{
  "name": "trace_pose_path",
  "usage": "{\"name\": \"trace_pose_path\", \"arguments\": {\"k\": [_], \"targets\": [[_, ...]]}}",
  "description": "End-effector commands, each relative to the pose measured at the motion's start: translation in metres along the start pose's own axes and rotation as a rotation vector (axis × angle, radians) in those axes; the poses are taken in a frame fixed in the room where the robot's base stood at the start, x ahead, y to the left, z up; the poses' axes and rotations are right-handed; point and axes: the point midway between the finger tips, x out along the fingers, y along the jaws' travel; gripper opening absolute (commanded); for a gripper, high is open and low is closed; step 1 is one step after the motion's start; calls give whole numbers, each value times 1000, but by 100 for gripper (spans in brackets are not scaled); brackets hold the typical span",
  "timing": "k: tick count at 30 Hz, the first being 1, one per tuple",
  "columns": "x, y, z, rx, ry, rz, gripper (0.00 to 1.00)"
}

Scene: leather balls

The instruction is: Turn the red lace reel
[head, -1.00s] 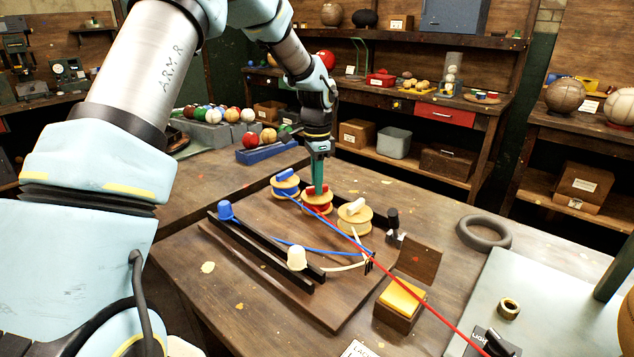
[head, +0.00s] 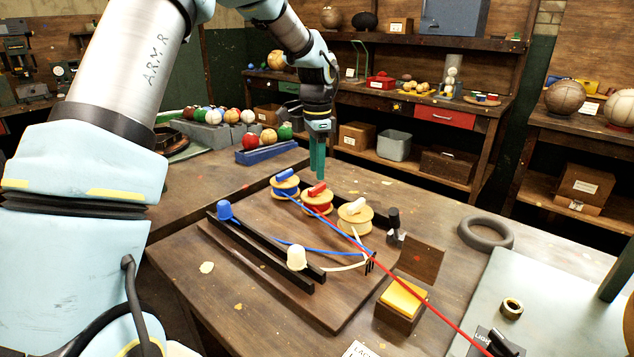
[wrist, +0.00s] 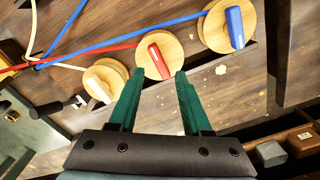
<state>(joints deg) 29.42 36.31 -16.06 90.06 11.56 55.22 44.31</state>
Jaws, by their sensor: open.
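The red lace reel (head: 318,199) is a wooden spool with a red bar handle on top, standing between the blue and cream reels on the brown board. A taut red lace (head: 418,282) runs from it toward the lower right. In the wrist view the red reel (wrist: 160,55) lies just beyond the fingertips, its handle slanted. My gripper (head: 317,176) is above and behind the red reel, apart from it. In the wrist view its green fingers (wrist: 156,74) are open with nothing between them.
The blue reel (head: 286,186) and cream reel (head: 355,217) stand close on either side. A small black-handled tool (head: 394,223) stands right of the cream reel. Bare table lies behind the reels.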

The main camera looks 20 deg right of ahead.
Motion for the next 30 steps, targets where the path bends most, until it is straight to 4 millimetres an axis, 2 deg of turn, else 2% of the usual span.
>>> {"name": "trace_pose_path", "arguments": {"k": [3,9,14,21,26,30], "targets": [[-23,-1,0,-1,3,-3,49],[-51,0,0,0,1,-2,49],[-60,0,0,0,1,-1,49],[-60,0,0,0,0,0,49],[-60,0,0,-56,0,0,67],[-60,0,0,-292,0,1,82]]}}
